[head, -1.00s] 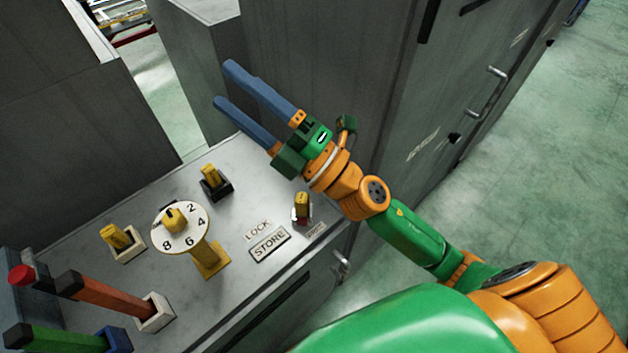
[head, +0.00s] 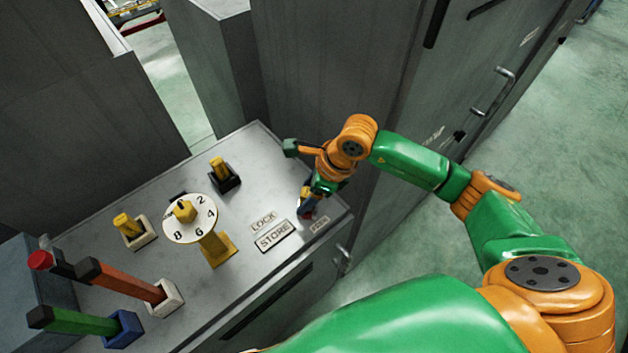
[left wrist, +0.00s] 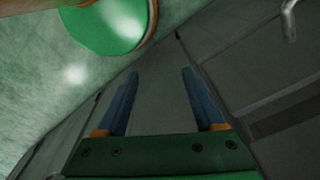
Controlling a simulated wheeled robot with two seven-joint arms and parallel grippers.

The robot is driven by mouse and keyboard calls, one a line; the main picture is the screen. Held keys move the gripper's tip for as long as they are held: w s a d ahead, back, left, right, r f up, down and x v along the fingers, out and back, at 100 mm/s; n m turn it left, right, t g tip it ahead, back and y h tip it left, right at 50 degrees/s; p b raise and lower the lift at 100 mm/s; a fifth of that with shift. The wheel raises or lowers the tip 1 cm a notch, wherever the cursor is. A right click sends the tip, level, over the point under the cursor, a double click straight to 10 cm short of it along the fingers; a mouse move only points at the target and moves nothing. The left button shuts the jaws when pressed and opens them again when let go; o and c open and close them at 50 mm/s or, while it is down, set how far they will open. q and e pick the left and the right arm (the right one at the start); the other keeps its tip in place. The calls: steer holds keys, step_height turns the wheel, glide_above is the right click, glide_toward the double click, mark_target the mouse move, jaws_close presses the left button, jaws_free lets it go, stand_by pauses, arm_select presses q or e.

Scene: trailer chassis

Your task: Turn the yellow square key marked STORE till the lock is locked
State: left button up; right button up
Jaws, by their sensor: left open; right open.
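The STORE plate (head: 273,235) and the LOCK plate (head: 264,220) lie on the grey cabinet top. The yellow square key to their right is mostly hidden behind my right gripper (head: 307,208) in the head view. The lock's state cannot be read. My left gripper (left wrist: 158,72) shows only in the left wrist view, open and empty, away from the key.
Other yellow keys stand in a black base (head: 225,182) and a white base (head: 140,236). A numbered dial (head: 190,220) stands on a yellow post between them. Red and green handles (head: 130,285) are at the lower left. A tall grey cabinet (head: 330,70) rises behind my right arm.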

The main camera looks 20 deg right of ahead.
jaws_close()
steer(key=shift+a+m+t+h, duration=0.1)
steer(key=shift+m+t+h, duration=0.2)
steer(key=shift+m, duration=0.7)
steer(key=shift+f+m, duration=0.1)
steer(key=shift+m, duration=0.6)
steer(key=shift+m+t+h, duration=0.3)
steer(key=shift+m+t, duration=0.1)
steer(key=shift+m, duration=0.3)
steer(key=m+h, duration=0.1)
steer(key=m, duration=0.3)
steer(key=shift+m+t+h, duration=0.3)
steer(key=shift+t+h, duration=0.1)
steer(key=shift+m, duration=0.4)
jaws_free()
